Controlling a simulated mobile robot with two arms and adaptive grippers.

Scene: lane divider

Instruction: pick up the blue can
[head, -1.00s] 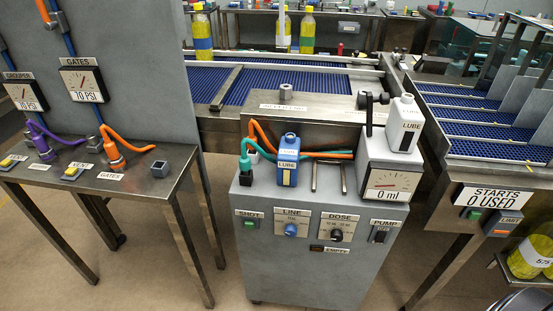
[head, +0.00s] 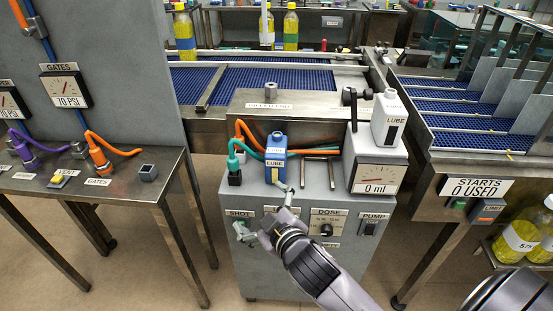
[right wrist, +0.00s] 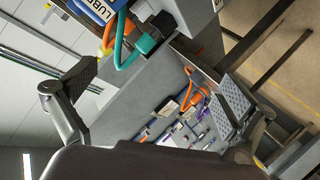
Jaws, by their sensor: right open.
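The blue can (head: 276,158), with a white LUBE label, stands upright on top of the grey dosing cabinet (head: 240,285), between the teal and orange hoses and a small metal rack. My right gripper (head: 263,212) is open and empty in front of the cabinet's upper front panel, below and nearer than the can. One fingertip shows just under the can in the picture; I cannot tell the exact gap. In the right wrist view the blue can (right wrist: 97,8) is cut off at the top edge, beyond the open fingers (right wrist: 155,95). My left gripper is not in view.
A white LUBE can (head: 388,120) stands on the gauge box (head: 378,165) right of the blue can. A teal hose (head: 236,158) and orange hoses are close on its left. A steel table (head: 150,200) is at left; the blue conveyor (head: 260,80) is behind.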

